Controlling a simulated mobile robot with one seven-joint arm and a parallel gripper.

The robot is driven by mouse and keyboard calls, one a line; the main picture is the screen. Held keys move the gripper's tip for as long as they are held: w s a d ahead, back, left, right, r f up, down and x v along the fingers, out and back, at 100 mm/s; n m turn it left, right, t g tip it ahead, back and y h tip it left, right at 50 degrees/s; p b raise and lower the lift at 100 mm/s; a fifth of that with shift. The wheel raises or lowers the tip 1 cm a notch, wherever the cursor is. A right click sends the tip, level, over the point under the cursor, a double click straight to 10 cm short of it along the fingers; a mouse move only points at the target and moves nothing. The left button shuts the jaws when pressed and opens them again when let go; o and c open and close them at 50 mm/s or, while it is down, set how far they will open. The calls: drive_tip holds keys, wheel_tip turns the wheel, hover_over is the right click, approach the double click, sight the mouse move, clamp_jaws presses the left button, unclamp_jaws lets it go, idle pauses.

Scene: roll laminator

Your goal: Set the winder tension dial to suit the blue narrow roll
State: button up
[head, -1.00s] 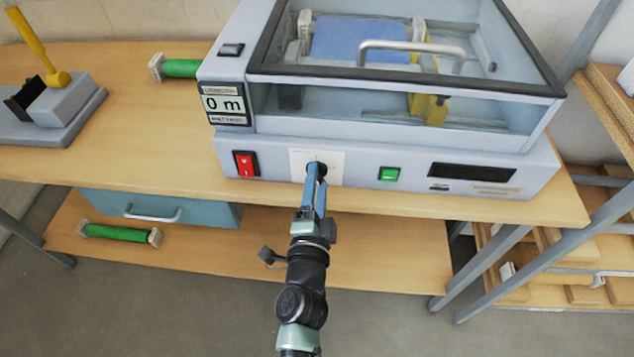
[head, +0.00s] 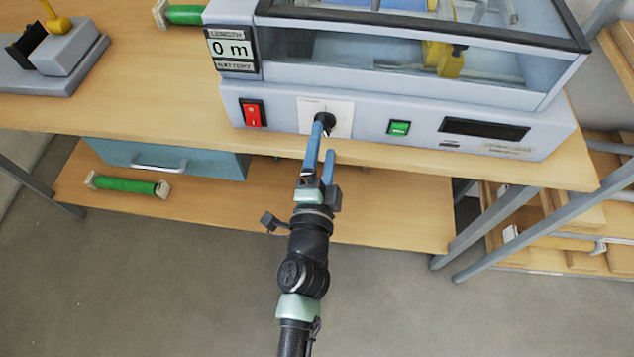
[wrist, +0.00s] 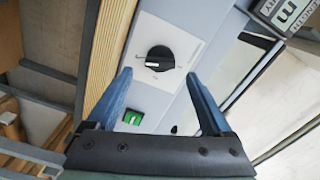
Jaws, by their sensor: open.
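The winder tension dial (head: 330,123) is a black round knob on a white square plate on the laminator's front panel. In the wrist view the dial (wrist: 160,57) shows whole, with a white mark on its lower left part; the small print around it is too small to read. My gripper (head: 325,139) is open in front of the dial, its blue fingers apart. In the wrist view my gripper (wrist: 158,76) holds nothing, and the dial shows between and beyond the fingertips. In the head view one finger partly covers the dial. I cannot make out a blue narrow roll.
The laminator panel has a red switch (head: 252,114), a green button (head: 399,128) and a dark display (head: 484,129). The length display (head: 231,48) reads 0 m. A green roll (head: 126,185) lies on the lower shelf (head: 230,210), near a teal drawer (head: 190,160).

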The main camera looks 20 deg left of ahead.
drive_tip(key=b+v, duration=0.2)
drive_tip(key=v, duration=0.8)
drive_tip(key=w+d+r+n+t+y+p, duration=0.1)
drive_tip(key=w+r+n+t, duration=0.25)
drive_tip(key=r, duration=1.25)
drive_tip(key=w+d+r+n+t+p, duration=0.2)
drive_tip(key=w+r+n, duration=0.3)
drive_tip(key=r, duration=1.1)
drive_tip(key=s+d+r+t+h, duration=0.1)
drive_tip(key=s+d+r+h, duration=0.1)
drive_tip(key=r, duration=0.6)
drive_tip(key=s+d+r+n+t+h+p, duration=0.1)
drive_tip(key=s+d+r+t+h, duration=0.1)
drive_tip(key=r, duration=0.6)
drive_tip(key=s+d+r+n+t+h+p, duration=0.1)
drive_tip(key=s+d+r, duration=0.3)
drive_tip(key=r, duration=0.5)
drive_tip(key=shift+d+h, duration=0.45)
drive_tip(key=shift+h, duration=0.05)
drive_tip(key=shift+n+t, duration=0.25)
